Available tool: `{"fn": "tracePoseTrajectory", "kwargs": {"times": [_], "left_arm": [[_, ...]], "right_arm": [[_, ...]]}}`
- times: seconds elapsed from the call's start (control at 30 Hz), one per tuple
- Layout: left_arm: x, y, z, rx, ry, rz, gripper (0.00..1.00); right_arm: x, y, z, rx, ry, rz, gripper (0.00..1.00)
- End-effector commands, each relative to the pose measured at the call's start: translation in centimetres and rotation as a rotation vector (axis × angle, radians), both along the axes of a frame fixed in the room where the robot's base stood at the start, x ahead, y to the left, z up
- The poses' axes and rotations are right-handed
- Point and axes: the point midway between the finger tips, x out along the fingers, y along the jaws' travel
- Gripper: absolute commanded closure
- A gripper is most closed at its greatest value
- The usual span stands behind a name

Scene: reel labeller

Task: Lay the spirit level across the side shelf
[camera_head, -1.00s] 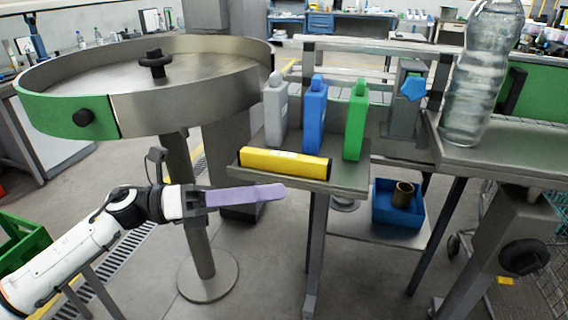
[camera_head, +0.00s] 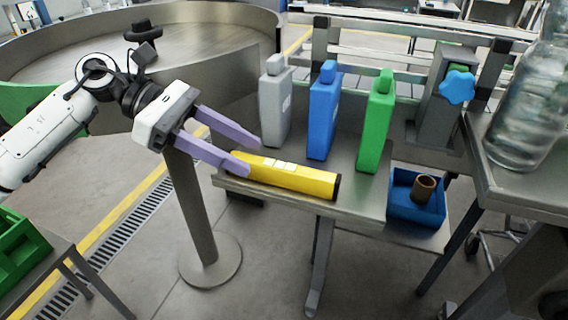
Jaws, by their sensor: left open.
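The yellow spirit level (camera_head: 290,177) lies along the front edge of the grey side shelf (camera_head: 372,200), its dark right end cap showing. Its left end is partly hidden behind a finger of my left gripper (camera_head: 253,157). That gripper has two lilac fingers, spread apart, and comes in from the left over the level's left end. I cannot tell whether a finger touches the level. My right gripper is out of view.
Grey (camera_head: 276,105), blue (camera_head: 323,112) and green (camera_head: 376,122) bottles stand behind the level. A blue bin (camera_head: 417,208) with a brown roll sits lower right. A clear bottle (camera_head: 528,115) stands at far right. A round metal turntable (camera_head: 215,35) is at upper left.

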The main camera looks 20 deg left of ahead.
Motion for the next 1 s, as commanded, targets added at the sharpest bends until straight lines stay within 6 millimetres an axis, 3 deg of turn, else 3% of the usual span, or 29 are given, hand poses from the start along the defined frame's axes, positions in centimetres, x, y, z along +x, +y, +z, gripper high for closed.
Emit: {"fn": "tracePoseTrajectory", "kwargs": {"times": [0.4,0.7,0.77,1.0], "left_arm": [[1.2,-4.8,-2.3,-0.003,0.001,-0.001,0.53],[1.3,-5.3,-2.8,-0.002,0.000,0.001,0.53],[1.3,-5.3,-2.8,-0.002,0.000,0.001,0.60],[1.3,-5.3,-2.8,-0.002,0.001,0.001,1.00]], "right_arm": [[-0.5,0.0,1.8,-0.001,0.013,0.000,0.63],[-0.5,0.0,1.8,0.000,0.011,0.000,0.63],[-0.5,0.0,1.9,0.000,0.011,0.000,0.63],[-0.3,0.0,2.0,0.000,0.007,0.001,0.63]]}}
